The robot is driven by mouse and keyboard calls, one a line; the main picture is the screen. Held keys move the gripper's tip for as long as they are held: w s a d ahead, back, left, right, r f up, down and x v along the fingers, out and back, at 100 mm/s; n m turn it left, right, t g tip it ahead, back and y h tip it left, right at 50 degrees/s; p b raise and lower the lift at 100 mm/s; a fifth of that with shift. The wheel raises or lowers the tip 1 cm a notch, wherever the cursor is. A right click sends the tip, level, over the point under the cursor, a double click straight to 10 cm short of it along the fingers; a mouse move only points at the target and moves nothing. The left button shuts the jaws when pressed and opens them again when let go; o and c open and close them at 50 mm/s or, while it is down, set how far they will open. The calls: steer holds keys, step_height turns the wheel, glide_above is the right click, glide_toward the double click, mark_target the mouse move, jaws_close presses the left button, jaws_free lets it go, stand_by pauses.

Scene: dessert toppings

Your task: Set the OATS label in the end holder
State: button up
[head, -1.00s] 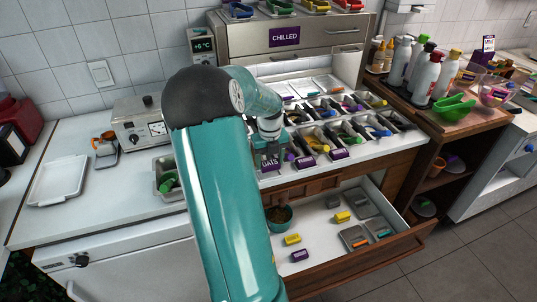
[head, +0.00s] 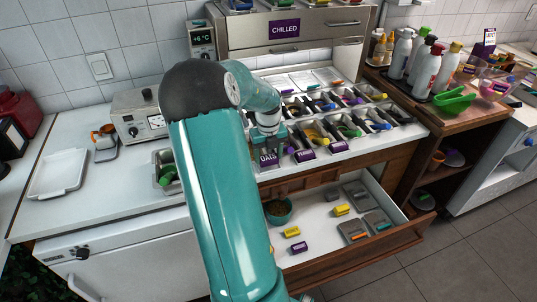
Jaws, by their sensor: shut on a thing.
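The purple OATS label (head: 268,158) shows in the head view at the front left end of the topping rail, its lettering facing out. My gripper (head: 268,144) is just above and around it, shut on the label. The end holder behind the label is mostly hidden by my gripper and arm, so I cannot tell whether the label touches it. Two more purple labels, one at the middle (head: 305,155) and one to the right (head: 338,147), stand along the same front edge.
Rows of topping bins with coloured scoops (head: 350,131) fill the rail. Bottles (head: 427,70) stand on the right-hand counter.

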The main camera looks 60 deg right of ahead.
steer(key=shift+f, duration=1)
stand_by(0.9)
stand_by(0.6)
steer(key=o, duration=1.4)
steer(key=shift+r, duration=4.05)
